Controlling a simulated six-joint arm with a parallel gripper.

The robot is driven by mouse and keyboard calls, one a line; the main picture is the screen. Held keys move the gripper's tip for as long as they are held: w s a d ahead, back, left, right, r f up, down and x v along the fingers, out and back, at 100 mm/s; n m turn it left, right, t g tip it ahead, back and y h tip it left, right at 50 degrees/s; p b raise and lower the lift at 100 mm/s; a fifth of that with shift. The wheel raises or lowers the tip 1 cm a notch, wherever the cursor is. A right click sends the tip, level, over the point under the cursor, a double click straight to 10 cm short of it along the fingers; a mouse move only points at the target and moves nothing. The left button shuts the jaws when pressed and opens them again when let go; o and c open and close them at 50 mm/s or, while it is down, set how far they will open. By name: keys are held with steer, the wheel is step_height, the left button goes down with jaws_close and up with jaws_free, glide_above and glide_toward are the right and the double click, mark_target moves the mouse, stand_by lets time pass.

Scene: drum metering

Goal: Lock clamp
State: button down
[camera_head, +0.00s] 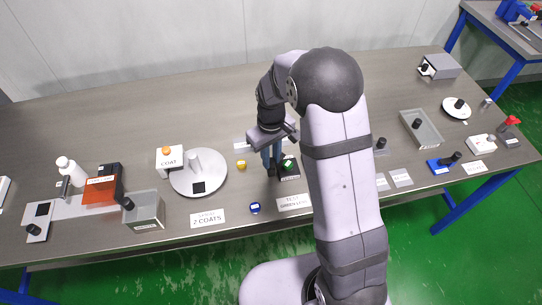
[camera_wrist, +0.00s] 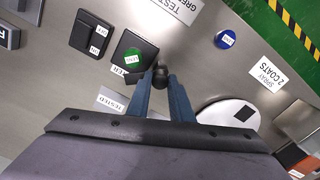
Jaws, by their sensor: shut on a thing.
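My gripper (camera_head: 272,168) reaches down at the middle of the table. In the wrist view its two blue fingers (camera_wrist: 163,90) are closed around a black rounded knob (camera_wrist: 160,72), which looks like the clamp's handle. The knob stands right beside a black tester base (camera_wrist: 142,43). A green labelled disc (camera_wrist: 133,59) sits on this base; the green piece also shows in the head view (camera_head: 288,165), just right of the fingers. Whether the clamp is locked cannot be told. The fingers hide part of the knob, and my arm hides the table to the right in the head view.
A blue disc (camera_head: 255,208) and a yellow disc (camera_head: 241,164) lie near the tester. A white turntable (camera_head: 213,181) stands to the left, with a grey bin (camera_head: 144,211) beyond it. Sign cards (camera_head: 208,218) line the front edge. The table behind the gripper is mostly clear.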

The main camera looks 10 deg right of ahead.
mark_target(271, 160)
steer(key=m, duration=0.3)
steer(key=shift+m, duration=0.3)
steer(key=shift+w+m+p, duration=0.1)
steer(key=shift+m+p, duration=0.25)
steer(key=shift+m, duration=1.55)
steer(key=c, duration=1.6)
jaws_free()
steer(key=shift+r, duration=0.15)
steer(key=shift+r+b, duration=0.95)
steer(key=shift+r, duration=2.65)
